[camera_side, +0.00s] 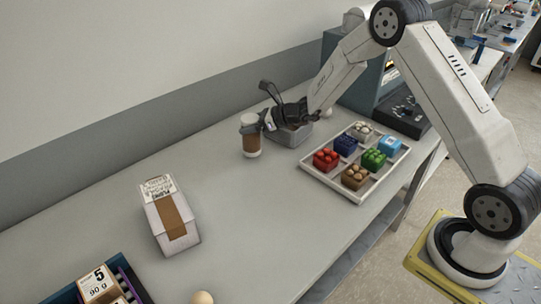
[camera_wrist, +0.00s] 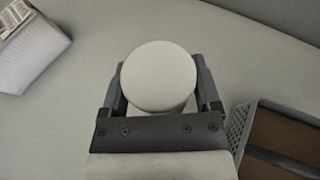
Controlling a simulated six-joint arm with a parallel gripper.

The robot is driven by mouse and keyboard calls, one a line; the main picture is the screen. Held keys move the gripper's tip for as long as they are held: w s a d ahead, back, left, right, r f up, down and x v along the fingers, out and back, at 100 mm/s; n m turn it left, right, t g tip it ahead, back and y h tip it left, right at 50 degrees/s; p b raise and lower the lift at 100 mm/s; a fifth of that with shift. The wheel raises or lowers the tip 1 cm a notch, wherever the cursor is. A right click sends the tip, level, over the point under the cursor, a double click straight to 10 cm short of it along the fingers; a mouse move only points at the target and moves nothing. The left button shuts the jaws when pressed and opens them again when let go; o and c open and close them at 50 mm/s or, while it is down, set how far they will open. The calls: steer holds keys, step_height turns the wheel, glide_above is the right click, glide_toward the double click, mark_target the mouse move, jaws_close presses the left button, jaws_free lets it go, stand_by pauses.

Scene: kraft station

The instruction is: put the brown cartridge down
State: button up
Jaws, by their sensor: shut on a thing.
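The brown cartridge (camera_side: 251,146) is an upright cylinder with a brown body, a pale cap and a pale lower end. My gripper (camera_side: 257,123) is shut on it near the top, coming from the right in the side view. In the wrist view the round pale cap (camera_wrist: 158,76) sits between the two dark fingers of my gripper (camera_wrist: 160,92); the brown body is hidden below it. The cartridge's lower end is at or just above the grey table (camera_side: 110,180); I cannot tell whether it touches.
A grey bin (camera_side: 291,139) with brown contents stands close right of the cartridge, also in the wrist view (camera_wrist: 238,128). A pale tray (camera_side: 357,198) of coloured blocks lies further right. A white box (camera_side: 159,225) with brown tape stands front left. Table between is clear.

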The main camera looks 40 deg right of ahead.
steer(key=shift+f, duration=0.6)
steer(key=shift+f, duration=0.15)
steer(key=o, duration=1.3)
steer(key=v, duration=1.2)
